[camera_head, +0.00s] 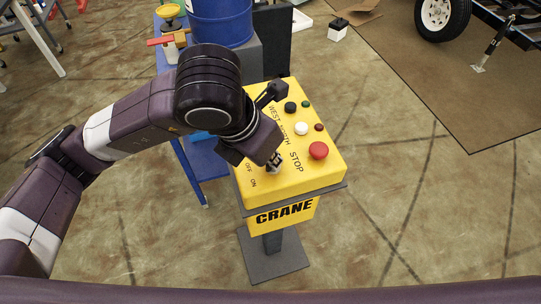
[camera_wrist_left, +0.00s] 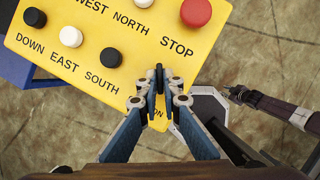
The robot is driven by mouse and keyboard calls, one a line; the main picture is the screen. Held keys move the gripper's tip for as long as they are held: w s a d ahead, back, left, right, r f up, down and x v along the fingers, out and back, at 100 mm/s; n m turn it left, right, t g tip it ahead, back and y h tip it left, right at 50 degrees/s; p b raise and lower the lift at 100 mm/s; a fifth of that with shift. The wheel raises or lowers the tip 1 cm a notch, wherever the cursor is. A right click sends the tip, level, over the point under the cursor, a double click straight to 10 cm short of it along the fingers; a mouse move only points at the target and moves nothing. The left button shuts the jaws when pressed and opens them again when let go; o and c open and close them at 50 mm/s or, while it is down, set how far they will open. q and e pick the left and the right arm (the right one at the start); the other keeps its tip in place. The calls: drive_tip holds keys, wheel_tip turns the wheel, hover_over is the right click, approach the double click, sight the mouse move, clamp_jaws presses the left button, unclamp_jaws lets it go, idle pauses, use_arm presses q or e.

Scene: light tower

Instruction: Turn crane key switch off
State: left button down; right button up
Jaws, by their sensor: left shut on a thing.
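The yellow crane control box (camera_head: 325,168) stands in the middle of the head view. Its key switch (camera_head: 275,158) sits near the box's front left, beside the OFF and ON labels. My left gripper (camera_head: 271,160) reaches down over it and is shut on it. In the left wrist view the black key (camera_wrist_left: 159,78) stands between the closed left fingertips (camera_wrist_left: 159,98). The ON label shows between the fingers and OFF is hidden. I cannot tell which label the key points to. My right gripper (camera_wrist_left: 238,94) shows small at the right of the wrist view.
A red STOP button (camera_head: 318,150) and several white and black buttons lie close to the gripper. A blue barrel (camera_head: 222,22) and a blue stand (camera_head: 203,155) are behind and left. Floor right of the box is clear up to a brown mat (camera_head: 445,75).

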use_arm(q)
drive_tip(key=c, duration=2.1)
unclamp_jaws()
drive_tip(key=v, duration=1.2)
